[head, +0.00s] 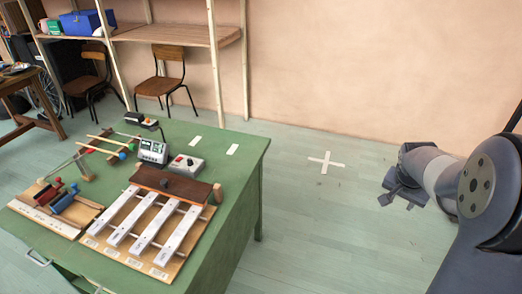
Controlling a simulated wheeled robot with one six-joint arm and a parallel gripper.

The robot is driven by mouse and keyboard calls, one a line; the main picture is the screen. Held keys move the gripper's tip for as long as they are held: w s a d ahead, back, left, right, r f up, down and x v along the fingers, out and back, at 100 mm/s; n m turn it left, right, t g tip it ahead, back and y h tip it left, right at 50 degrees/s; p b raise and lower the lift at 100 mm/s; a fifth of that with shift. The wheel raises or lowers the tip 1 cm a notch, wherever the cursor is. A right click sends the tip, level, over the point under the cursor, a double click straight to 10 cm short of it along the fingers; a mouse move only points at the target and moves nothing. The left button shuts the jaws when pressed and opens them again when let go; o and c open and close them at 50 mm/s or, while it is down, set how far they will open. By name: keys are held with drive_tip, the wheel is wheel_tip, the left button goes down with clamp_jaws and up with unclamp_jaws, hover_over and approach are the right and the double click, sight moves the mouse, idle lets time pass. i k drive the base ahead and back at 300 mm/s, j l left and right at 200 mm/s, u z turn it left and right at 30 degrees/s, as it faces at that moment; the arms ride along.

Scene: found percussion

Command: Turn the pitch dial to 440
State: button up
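On the green table (245,175) stands a small grey-green device with a display (153,151). A low pale box with a red part and a dark knob (186,165) sits just right of it. I cannot tell for sure which one carries the pitch dial, and no number is readable. My gripper (398,199) hangs at the right, over the floor, well away from the table and touching nothing. Its dark fingers are small and partly merge with the wrist, so I cannot tell how far apart they are.
Metal bars on a wooden frame (115,246) fill the table's front. A brown block (172,186) lies behind them. Sticks with coloured balls (105,146) and small blocks lie left. Chairs (165,78) and a shelf stand behind. Floor with a white cross (325,162) is clear between table and gripper.

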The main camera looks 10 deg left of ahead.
sight(190, 162)
drive_tip(key=i+j+u, duration=0.1)
drive_tip(key=u, duration=0.35)
drive_tip(key=i+u, duration=0.55)
drive_tip(key=u, duration=0.35)
drive_tip(key=i+l+u, duration=0.15)
drive_tip(key=u, duration=0.3)
drive_tip(key=i+l+u, duration=0.25)
drive_tip(key=i+j, duration=0.05)
drive_tip(key=j, duration=0.05)
